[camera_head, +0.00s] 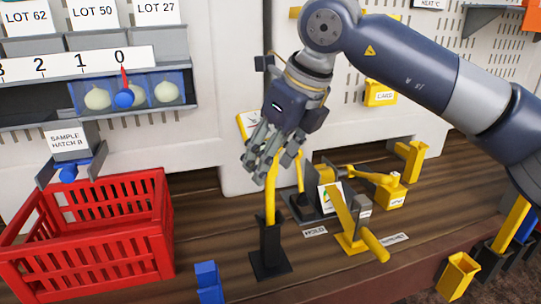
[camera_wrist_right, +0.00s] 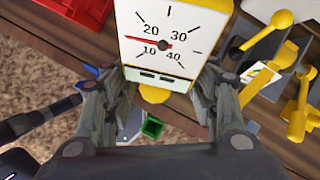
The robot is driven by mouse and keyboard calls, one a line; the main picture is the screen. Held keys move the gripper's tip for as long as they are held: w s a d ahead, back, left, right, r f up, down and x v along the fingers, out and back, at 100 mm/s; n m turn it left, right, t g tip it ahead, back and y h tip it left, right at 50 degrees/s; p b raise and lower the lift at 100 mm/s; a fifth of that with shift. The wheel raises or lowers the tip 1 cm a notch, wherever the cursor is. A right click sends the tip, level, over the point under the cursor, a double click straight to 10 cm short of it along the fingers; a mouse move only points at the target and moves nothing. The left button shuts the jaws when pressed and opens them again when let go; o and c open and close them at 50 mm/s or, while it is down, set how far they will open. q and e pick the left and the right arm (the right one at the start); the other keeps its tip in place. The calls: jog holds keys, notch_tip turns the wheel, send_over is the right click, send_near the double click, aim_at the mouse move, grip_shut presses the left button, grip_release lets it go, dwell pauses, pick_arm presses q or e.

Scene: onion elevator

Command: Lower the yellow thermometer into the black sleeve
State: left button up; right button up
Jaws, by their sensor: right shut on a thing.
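The yellow thermometer shows its white dial (camera_wrist_right: 165,38) between the fingers of my right gripper (camera_wrist_right: 160,85) in the wrist view; the needle points left, between 10 and 20. In the head view my right gripper (camera_head: 268,150) points down and is shut on the thermometer. A yellow stem (camera_head: 271,195) runs down from the fingers to the top of the black sleeve (camera_head: 269,245), which stands upright on a square base. The stem's lower end is hidden at the sleeve's mouth; I cannot tell how deep it sits. My left gripper is not in view.
A red crate (camera_head: 85,245) stands at the left. Right of the sleeve are a yellow lever (camera_head: 350,225) and other yellow fittings (camera_head: 390,190). A blue block (camera_head: 208,280) lies at the front. A shelf above holds several onions (camera_head: 97,97).

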jog(key=shift+f+b, duration=2.1)
jog(key=shift+f, duration=0.6)
jog(key=o, duration=1.7)
